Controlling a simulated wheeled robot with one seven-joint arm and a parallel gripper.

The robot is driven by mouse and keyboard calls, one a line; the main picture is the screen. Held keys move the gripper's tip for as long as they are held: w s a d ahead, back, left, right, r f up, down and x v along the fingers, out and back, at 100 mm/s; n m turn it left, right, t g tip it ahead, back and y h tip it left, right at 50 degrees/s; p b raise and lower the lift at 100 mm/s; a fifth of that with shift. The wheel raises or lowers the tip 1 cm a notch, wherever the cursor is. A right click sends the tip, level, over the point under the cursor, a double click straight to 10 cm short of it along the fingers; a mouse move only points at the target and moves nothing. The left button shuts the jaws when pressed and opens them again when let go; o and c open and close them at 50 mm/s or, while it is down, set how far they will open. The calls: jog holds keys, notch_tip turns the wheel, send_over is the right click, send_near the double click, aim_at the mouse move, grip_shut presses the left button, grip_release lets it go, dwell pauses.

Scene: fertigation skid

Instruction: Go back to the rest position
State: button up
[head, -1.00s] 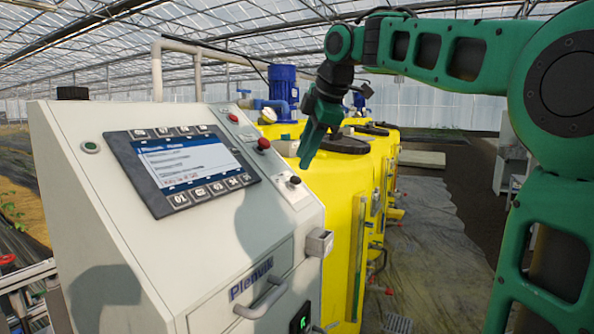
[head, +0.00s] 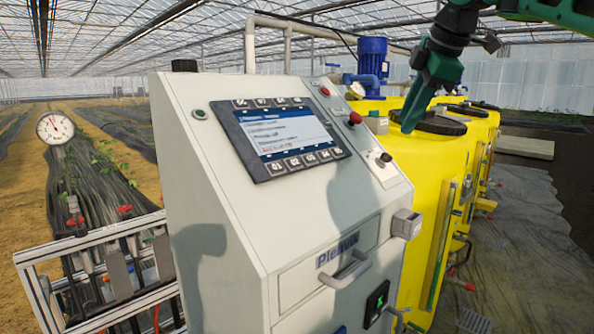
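My gripper (head: 418,112) is at the upper right of the head view, pointing down in front of the yellow tank and its black lid. Its green fingers look close together, but from this side I cannot tell whether they are open or shut. I see nothing held in it. The green arm (head: 545,12) enters from the top right corner and is mostly out of view. The gripper appears apart from the control cabinet (head: 215,150).
The cabinet carries a lit screen (head: 283,130), a red button (head: 355,118) and a drawer handle (head: 345,272). Yellow tanks (head: 425,165) and a blue motor (head: 372,58) stand behind. A metal frame (head: 100,245) and a round gauge (head: 56,127) are at left.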

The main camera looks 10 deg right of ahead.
jog(key=s+d+f+m+g, duration=0.3)
jog(key=s+f+m, duration=0.7)
jog(key=s+f, duration=0.5)
jog(key=s+d+f+m+g, duration=0.3)
jog(key=s+f+m, duration=0.8)
jog(key=s+f, duration=0.5)
notch_tip(320, 180, down, 6)
jog(key=shift+s+d+f+h, duration=0.1)
jog(key=shift+s+d+h, duration=0.2)
jog(key=shift+d, duration=0.4)
